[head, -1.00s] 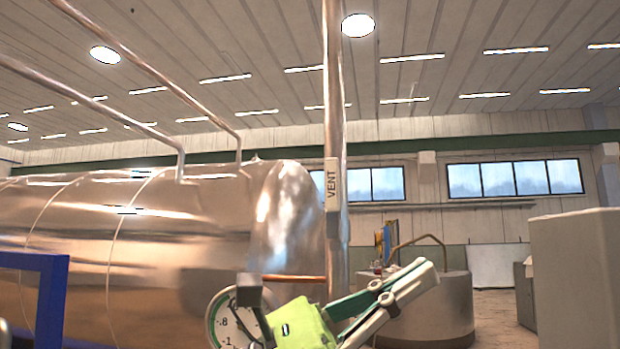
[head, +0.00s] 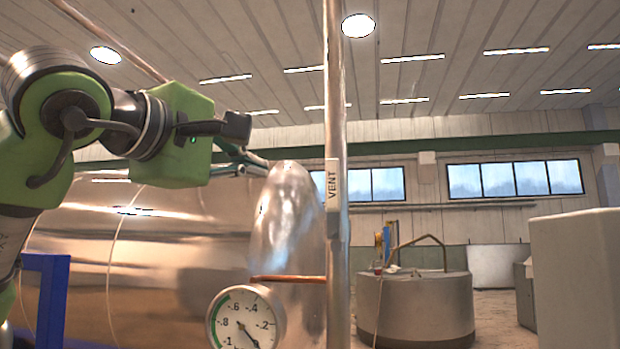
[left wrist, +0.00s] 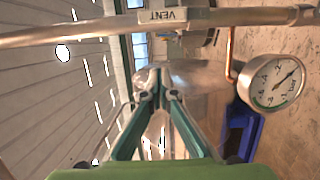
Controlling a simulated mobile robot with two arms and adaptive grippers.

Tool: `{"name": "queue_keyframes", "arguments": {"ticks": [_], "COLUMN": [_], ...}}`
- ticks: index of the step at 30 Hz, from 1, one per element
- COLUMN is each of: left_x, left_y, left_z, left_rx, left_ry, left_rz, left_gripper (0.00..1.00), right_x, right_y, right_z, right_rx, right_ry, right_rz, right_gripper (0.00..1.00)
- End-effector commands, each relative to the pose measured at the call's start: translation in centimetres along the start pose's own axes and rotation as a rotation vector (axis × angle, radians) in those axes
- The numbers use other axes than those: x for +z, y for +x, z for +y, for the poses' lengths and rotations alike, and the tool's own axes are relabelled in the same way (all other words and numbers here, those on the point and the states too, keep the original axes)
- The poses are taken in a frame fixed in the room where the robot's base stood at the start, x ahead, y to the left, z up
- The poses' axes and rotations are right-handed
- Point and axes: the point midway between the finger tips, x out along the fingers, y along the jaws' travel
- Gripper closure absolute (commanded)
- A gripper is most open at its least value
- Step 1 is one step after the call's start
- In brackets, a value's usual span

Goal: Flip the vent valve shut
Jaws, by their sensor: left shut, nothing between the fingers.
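A vertical metal pipe (head: 337,270) carries a "VENT" label (head: 333,186). I cannot make out a valve handle in either view. In the left wrist view the pipe (left wrist: 75,33) runs sideways across the top, with its label (left wrist: 163,15) near the middle. My left gripper (head: 262,166) is raised to the left of the pipe, level with the label, in front of the tank. Its fingers point right and stop short of the pipe. They are closed together at the tips in the left wrist view (left wrist: 159,84), with nothing between them. My right gripper is out of view.
A round pressure gauge (head: 245,318) sits low left of the pipe, below a thin copper tube (head: 288,279). A large shiny tank (head: 225,230) stands behind. A blue frame (head: 48,300) is at lower left. A round grey vessel (head: 425,305) and a pale cabinet (head: 575,280) stand right.

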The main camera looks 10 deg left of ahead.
Motion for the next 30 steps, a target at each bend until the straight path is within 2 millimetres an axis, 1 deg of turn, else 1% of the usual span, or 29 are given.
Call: {"name": "queue_keyframes", "arguments": {"ticks": [8,11,13,17,24,27,28,30], "left_x": [0.0,0.0,0.1,0.1,0.2,0.1,1.0,2.1], "left_y": [0.0,0.5,1.1,3.3,8.6,10.5,10.4,10.6], "left_z": [0.0,0.0,0.1,0.2,0.3,0.2,0.3,0.3], "left_rx": [0.0,-0.002,-0.003,-0.005,-0.005,-0.005,-0.002,0.0], "left_ry": [0.0,-0.001,-0.001,-0.002,-0.002,-0.002,0.002,0.002], "left_rz": [0.0,-0.001,-0.002,-0.003,-0.004,-0.003,-0.008,-0.007], "left_gripper": [1.0,1.0,1.0,1.0,1.0,1.0,1.0,1.0], "right_x": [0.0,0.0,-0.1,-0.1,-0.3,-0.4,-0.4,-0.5], "right_y": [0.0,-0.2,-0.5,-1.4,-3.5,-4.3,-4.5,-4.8], "right_z": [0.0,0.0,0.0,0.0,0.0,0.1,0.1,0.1], "right_rx": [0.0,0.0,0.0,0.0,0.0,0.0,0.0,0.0], "right_ry": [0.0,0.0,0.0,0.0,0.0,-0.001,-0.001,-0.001], "right_rz": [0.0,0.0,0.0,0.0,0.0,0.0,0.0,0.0], "right_gripper": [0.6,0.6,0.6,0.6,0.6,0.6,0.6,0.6]}}
